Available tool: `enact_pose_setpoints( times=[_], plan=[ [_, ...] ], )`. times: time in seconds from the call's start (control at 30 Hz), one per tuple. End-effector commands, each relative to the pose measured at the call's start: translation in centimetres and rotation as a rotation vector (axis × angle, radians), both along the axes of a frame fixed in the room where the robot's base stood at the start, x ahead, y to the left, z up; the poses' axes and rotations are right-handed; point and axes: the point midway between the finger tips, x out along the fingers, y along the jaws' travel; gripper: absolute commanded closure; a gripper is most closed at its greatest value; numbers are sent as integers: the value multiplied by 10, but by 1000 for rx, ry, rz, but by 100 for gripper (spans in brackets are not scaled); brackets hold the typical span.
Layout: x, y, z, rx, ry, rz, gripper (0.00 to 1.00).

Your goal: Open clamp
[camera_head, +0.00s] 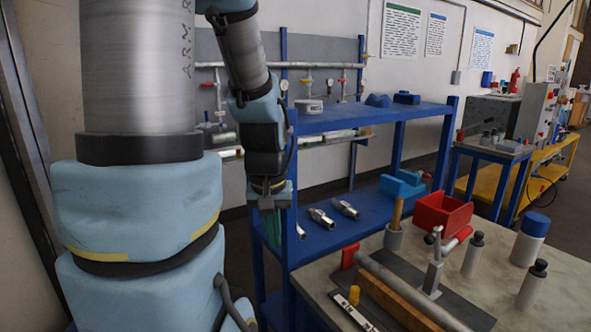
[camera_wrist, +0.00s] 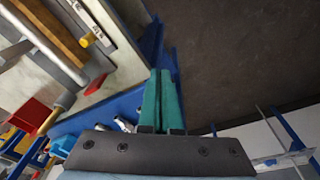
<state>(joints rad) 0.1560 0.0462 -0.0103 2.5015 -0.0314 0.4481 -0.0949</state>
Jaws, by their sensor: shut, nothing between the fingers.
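My gripper (camera_head: 273,238) hangs fingers down near the blue shelf, left of the bench and apart from the clamp. Its teal fingers lie together, shut and empty, in the wrist view (camera_wrist: 158,76). The wrist view shows the pipe (camera_wrist: 45,43) and wooden bar (camera_wrist: 57,32) at upper left; I cannot make out the clamp there.
A blue shelf (camera_head: 370,118) with several metal fittings (camera_head: 345,208) stands behind the bench. Dark floor (camera_wrist: 235,50) lies beside the bench.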

Motion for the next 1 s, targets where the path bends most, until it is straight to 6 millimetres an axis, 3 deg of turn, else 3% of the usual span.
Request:
enact_pose_setpoints(
  times=[0.03,0.17,1.0],
  plan=[
    [-8,12,-3,12,0,-15,100],
    [-18,23,-6,29,2,-51,100],
    [-18,23,-6,28,2,-54,100]
  ],
)
